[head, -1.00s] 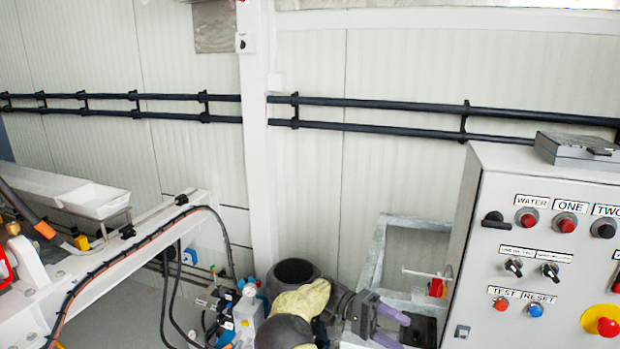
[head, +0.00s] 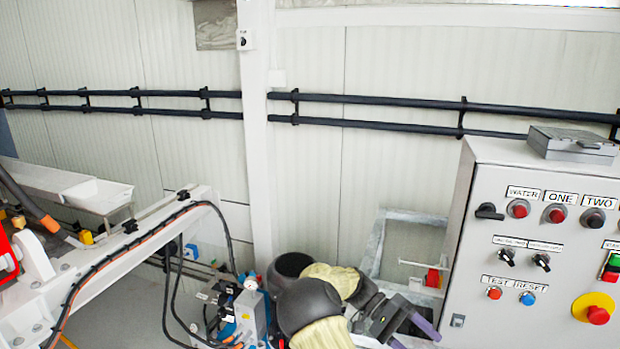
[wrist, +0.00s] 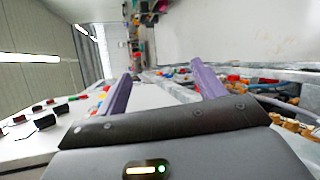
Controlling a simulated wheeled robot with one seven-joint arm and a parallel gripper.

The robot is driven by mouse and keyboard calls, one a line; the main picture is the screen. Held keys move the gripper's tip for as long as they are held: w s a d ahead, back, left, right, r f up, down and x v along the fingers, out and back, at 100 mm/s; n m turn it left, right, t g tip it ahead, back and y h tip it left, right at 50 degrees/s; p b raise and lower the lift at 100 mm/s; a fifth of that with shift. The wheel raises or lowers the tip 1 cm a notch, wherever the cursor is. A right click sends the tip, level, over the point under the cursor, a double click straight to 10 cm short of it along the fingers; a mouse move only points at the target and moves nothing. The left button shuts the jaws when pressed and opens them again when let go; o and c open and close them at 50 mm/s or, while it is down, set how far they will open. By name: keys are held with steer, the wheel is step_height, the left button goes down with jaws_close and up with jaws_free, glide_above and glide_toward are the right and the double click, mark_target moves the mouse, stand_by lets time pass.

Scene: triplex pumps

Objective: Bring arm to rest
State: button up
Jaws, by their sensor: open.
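My gripper (head: 412,333) shows at the bottom of the head view, to the left of the grey control cabinet. Its two purple fingers are apart, with nothing between them. The arm behind it, with dark joints and pale yellow covers, is folded low near the bottom edge. In the wrist view the gripper (wrist: 160,88) also has its fingers spread and empty.
The control cabinet (head: 482,262) with buttons and switches stands close to my gripper's right. A pale metal frame (head: 372,255) stands behind the gripper. A white beam (head: 110,250) with cables runs at the left. Black rails (head: 370,102) line the back wall.

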steer(key=s+f+n+t+y, duration=0.3)
steer(key=s+t+y, duration=0.2)
steer(key=s+y, duration=0.15)
steer(key=s+a+r+n+t+y, duration=0.3)
steer(key=s+a+r+t+y, duration=0.1)
steer(key=s+a+t, duration=0.3)
steer(key=shift+s+a+r+t, duration=0.3)
steer(key=shift+s+a+t, duration=0.1)
steer(key=shift+s+a, duration=0.45)
steer(key=shift+w, duration=0.1)
